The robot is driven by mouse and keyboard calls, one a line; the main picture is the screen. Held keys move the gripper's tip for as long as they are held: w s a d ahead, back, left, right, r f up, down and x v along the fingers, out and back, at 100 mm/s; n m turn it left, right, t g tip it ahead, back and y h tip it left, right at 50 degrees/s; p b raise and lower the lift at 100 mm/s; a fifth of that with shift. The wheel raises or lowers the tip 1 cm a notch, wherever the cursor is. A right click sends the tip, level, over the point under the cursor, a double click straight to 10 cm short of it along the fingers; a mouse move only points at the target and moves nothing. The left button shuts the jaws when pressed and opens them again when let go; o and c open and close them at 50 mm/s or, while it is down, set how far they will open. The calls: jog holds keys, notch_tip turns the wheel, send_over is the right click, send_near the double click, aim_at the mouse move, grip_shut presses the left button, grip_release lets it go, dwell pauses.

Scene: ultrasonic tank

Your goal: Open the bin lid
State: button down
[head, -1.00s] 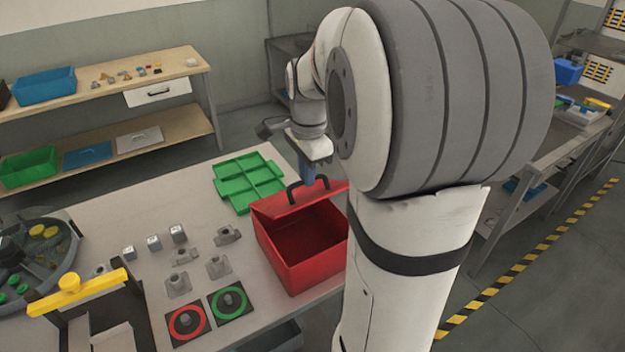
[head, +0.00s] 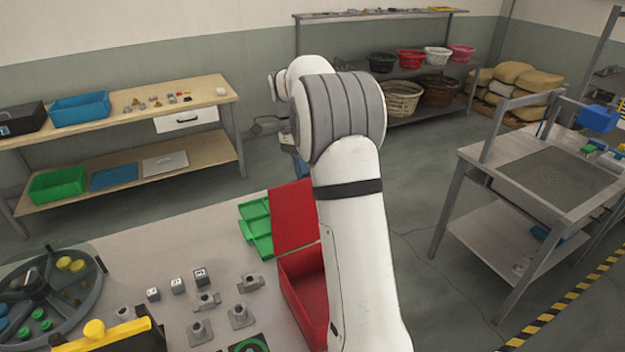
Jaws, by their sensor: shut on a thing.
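The red bin (head: 305,292) stands on the table, partly hidden behind my arm. Its red lid (head: 292,214) is raised and stands steeply up at the far side, and part of the bin's inside shows. My gripper (head: 300,168) is at the top edge of the lid, mostly hidden by my arm. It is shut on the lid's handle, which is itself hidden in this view.
A green divided tray (head: 256,228) lies just left of the lid, partly covered by it. Metal parts and small blocks (head: 200,276) stand left of the bin. A round sorting tray (head: 45,290) is at the far left. Floor is open beyond the table.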

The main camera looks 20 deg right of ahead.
jog(key=shift+w+a+f+g, duration=0.1)
jog(key=shift+w+f+g, duration=0.3)
jog(key=shift+w, duration=0.25)
jog(key=shift+w+f+g, duration=0.3)
jog(key=shift+w+g, duration=0.15)
jog(key=shift+w, duration=0.2)
jog(key=shift+w+a+f+g, duration=0.1)
jog(key=shift+w+f+g, duration=0.3)
jog(key=shift+w, duration=0.25)
jog(key=c, duration=1.6)
grip_release()
jog(key=shift+w+d+r, duration=0.1)
jog(key=shift+w, duration=0.05)
jog(key=shift+o, duration=0.5)
jog(key=shift+r, duration=0.15)
jog(key=shift+s+r, duration=0.1)
jog(key=shift+s, duration=0.1)
